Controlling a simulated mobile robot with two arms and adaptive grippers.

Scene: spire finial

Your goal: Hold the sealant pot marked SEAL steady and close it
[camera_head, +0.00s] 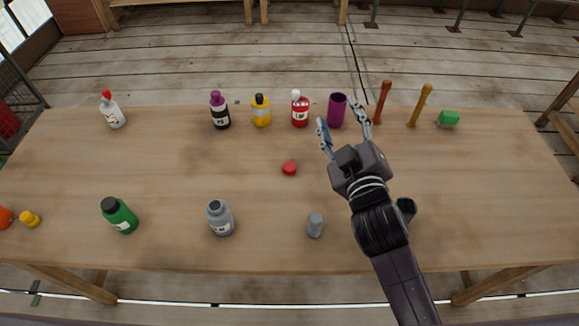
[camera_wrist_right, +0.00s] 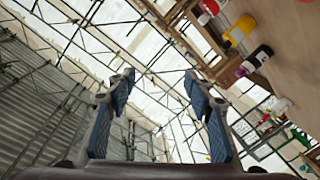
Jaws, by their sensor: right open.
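A grey pot (camera_head: 221,219) with a pale label stands upright at the front of the table, left of centre. Its top looks open, with a dark mouth. The label is too small to read, so I cannot confirm SEAL. A small grey cylinder (camera_head: 314,225), possibly a cap, stands to its right. A small red cap (camera_head: 289,168) lies near the table's middle. In the right wrist view nothing sits between the fingers (camera_wrist_right: 158,105). My left gripper is not in view.
A green bottle (camera_head: 120,216) stands front left. The table (camera_head: 490,200) is clear at right.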

